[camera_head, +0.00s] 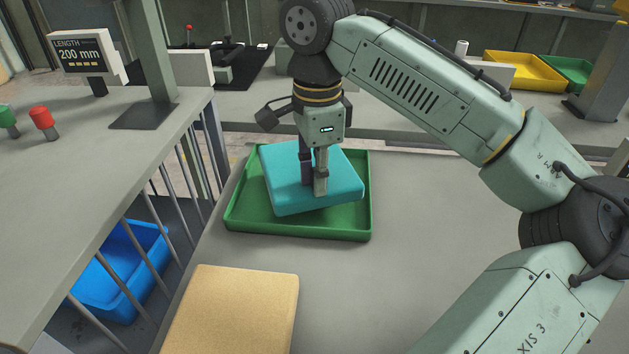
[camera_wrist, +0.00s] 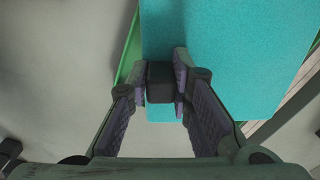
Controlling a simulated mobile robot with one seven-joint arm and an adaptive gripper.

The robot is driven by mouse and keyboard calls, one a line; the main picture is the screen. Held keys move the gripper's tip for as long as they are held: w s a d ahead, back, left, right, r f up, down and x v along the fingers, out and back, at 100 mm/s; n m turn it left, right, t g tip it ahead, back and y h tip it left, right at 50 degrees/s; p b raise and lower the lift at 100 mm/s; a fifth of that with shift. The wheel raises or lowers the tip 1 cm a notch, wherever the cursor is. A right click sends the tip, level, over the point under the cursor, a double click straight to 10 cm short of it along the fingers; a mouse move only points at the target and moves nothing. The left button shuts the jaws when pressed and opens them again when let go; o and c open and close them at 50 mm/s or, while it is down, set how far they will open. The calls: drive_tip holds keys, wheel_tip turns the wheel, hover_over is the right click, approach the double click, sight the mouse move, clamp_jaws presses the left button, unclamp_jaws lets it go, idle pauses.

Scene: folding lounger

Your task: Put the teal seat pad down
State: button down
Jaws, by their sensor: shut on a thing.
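The teal seat pad (camera_head: 340,190) is over the green tray (camera_head: 300,230) in the head view, turned askew to the tray's sides. Its far left corner reaches the tray's rim; I cannot tell whether it rests in the tray or hangs just above. In the wrist view, my gripper (camera_wrist: 163,92) is shut on a small black block at the pad, between both fingertips. The pad (camera_wrist: 250,50) fills the upper right there, with a green tray edge (camera_wrist: 128,50) beside it. The pad's underside is hidden.
A tan pad or board (camera_head: 235,310) lies nearer on the grey table (camera_head: 420,220). A railed grey counter (camera_head: 100,180) stands at left, with a blue bin (camera_head: 125,270) below. Yellow (camera_head: 525,70) and green trays sit at the back. The table right of the tray is bare.

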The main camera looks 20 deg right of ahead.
drive_tip(key=shift+w+f, duration=0.15)
drive_tip(key=shift+w, duration=0.35)
wheel_tip(320, 180, down, 3)
drive_tip(key=shift+f, duration=0.2)
drive_tip(key=c, duration=1.4)
unclamp_jaws()
drive_tip(key=shift+c, duration=0.2)
wheel_tip(320, 180, up, 12)
drive_tip(key=shift+r, duration=0.1)
drive_tip(key=shift+s, duration=0.1)
